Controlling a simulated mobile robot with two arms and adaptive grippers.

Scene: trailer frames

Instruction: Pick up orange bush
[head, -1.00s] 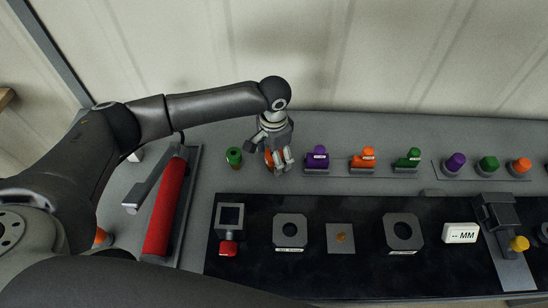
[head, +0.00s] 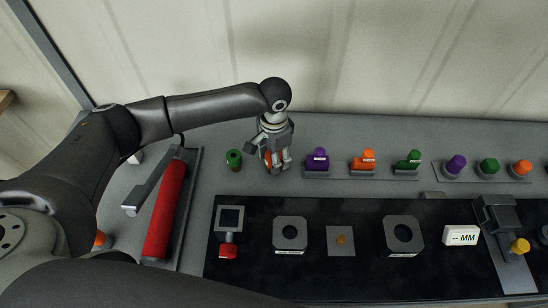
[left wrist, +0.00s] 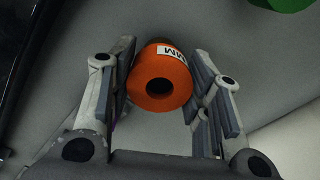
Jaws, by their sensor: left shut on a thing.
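The orange bush (left wrist: 176,73) is a short cylinder with a round hole and a white label, and it fills the space between my left gripper's fingers in the left wrist view. In the head view my left gripper (head: 278,168) points down at the back left of the bench, shut on the bush. Only a small orange part of the bush (head: 269,158) shows there, the rest hidden by the fingers. I cannot tell whether it touches the bench. My right gripper is not in view.
A green bush (head: 234,158) stands close left of the gripper. Purple (head: 317,158), orange (head: 368,158) and green (head: 412,158) pieces stand in a row to the right. A black mat (head: 370,270) with several fixtures lies in front. A red roller (head: 166,208) is at left.

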